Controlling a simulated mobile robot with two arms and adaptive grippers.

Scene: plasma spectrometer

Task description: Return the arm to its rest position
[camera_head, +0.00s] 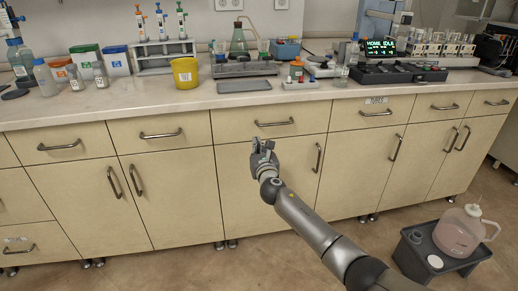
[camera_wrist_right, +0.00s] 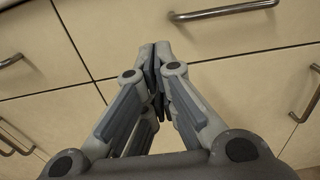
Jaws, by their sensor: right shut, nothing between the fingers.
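My right gripper (camera_head: 262,147) is in front of the cabinet doors, below the bench top, in the head view. In the right wrist view its fingers (camera_wrist_right: 157,55) are closed together with nothing between them. A drawer front with a metal handle (camera_wrist_right: 225,11) lies beyond the fingertips. My right arm reaches in from the lower right of the head view. My left gripper is not in either view.
The bench top (camera_head: 130,102) holds a yellow cup (camera_head: 185,73), a grey tray (camera_head: 244,86), bottles, pipettes and an instrument with a lit display (camera_head: 381,47). Drawer handles stick out near my gripper. A grey tub (camera_head: 415,262) with a pinkish jug (camera_head: 458,232) stands on the floor at right.

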